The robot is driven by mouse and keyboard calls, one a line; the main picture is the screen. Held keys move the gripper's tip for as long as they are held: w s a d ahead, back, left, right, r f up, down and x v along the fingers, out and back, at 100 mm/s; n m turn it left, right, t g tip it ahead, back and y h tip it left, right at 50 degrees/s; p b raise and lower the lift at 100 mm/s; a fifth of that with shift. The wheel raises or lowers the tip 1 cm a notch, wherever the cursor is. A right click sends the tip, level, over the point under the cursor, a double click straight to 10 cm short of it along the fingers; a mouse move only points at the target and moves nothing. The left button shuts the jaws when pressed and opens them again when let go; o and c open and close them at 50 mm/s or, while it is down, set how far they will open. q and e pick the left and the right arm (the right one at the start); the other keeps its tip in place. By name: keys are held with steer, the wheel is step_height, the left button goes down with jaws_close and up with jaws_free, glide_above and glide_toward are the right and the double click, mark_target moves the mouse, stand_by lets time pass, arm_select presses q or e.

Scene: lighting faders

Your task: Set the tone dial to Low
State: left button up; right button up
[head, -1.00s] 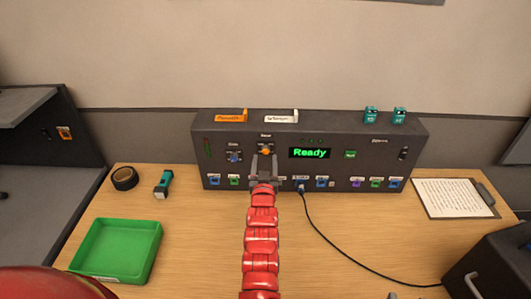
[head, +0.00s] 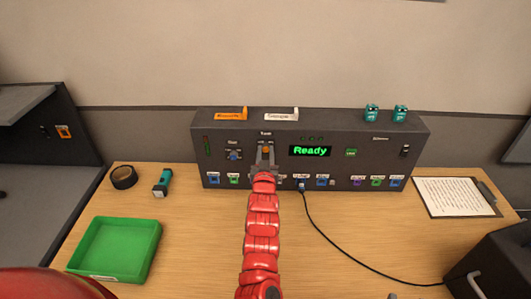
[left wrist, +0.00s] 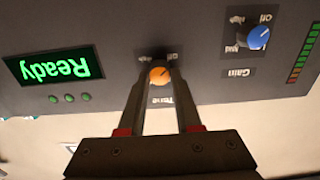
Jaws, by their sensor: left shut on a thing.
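The orange tone dial (head: 266,148) is on the front of the dark panel, under its Tone label. In the left wrist view, which sees the panel upside down, the orange dial (left wrist: 159,76) sits between the tips of my left gripper (left wrist: 160,83). My left gripper (head: 265,153) is shut on the dial in the head view, its fingers hiding part of it. The small position words beside the dial are partly hidden and too blurred to read, so its setting is unclear. My right gripper is not in view.
The blue Gain dial (head: 234,155) is left of the tone dial. A green Ready display (head: 310,151) is to its right. Sockets line the panel's bottom, one with a black cable (head: 335,231). A green tray (head: 155,262), tape roll (head: 123,177) and clipboard (head: 490,197) lie on the table.

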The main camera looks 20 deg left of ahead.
arm_select(q)
jaws_close()
steer(key=shift+d+f+b, duration=0.1)
steer(key=shift+b, duration=0.35)
steer(key=m+b, duration=0.2)
steer(key=b, duration=0.2)
steer(key=shift+m, duration=0.4)
steer(key=shift+d+m+b, duration=0.1)
steer(key=shift+m+b, duration=0.2)
steer(key=shift+m, duration=0.5)
steer(key=m, duration=0.2)
steer(key=shift+m, duration=0.4)
steer(key=m, duration=0.3)
steer(key=shift+m+p, duration=0.3)
steer(key=shift+m, duration=0.1)
steer(key=m+p, duration=0.1)
steer(key=m, duration=0.3)
steer(key=shift+m, duration=0.4)
steer(key=shift+m+p, duration=0.35)
steer(key=shift+m, duration=0.65)
